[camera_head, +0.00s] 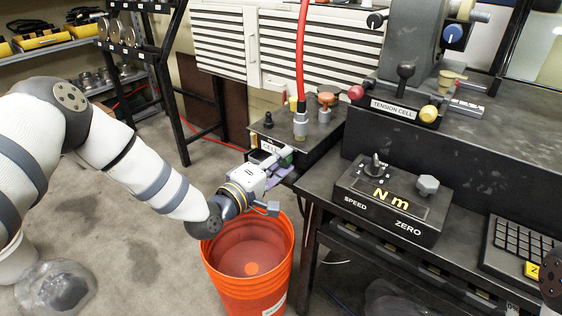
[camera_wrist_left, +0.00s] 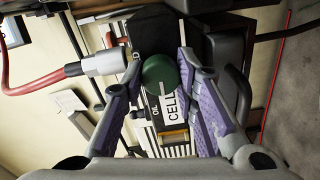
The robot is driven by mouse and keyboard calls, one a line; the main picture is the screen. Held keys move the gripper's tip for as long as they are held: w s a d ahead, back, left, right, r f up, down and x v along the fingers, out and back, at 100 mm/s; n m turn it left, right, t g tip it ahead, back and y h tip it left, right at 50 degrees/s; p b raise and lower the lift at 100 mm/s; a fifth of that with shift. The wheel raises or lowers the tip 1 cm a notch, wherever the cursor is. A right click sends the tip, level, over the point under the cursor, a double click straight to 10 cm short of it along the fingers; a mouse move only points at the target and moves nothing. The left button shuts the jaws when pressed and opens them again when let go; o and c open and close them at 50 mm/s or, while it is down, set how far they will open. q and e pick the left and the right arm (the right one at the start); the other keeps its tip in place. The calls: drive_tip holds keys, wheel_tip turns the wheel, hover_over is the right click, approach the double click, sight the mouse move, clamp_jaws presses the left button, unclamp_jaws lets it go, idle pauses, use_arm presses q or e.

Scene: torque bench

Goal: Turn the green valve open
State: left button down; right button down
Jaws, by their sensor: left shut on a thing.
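The green valve (camera_wrist_left: 160,74) is a round dark green knob at the front of the black cell box (camera_head: 320,133). In the head view a bit of the green valve (camera_head: 286,157) shows at the tip of my left gripper (camera_head: 277,163). In the left wrist view the purple-padded fingers of my left gripper (camera_wrist_left: 160,82) stand on either side of the valve and are shut on it. My right gripper is not in view.
An orange bucket (camera_head: 282,262) stands on the floor below my left gripper. A red hose (camera_head: 301,65) rises from the box top, near an orange knob (camera_head: 327,98). The dark bench (camera_head: 318,180) with the Nm control box (camera_head: 392,198) is to the right.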

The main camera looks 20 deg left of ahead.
use_arm(q)
drive_tip(key=shift+f, duration=0.1)
drive_tip(key=c, duration=1.2)
unclamp_jaws()
drive_tip(key=shift+c, duration=0.2)
drive_tip(key=v, duration=1.2)
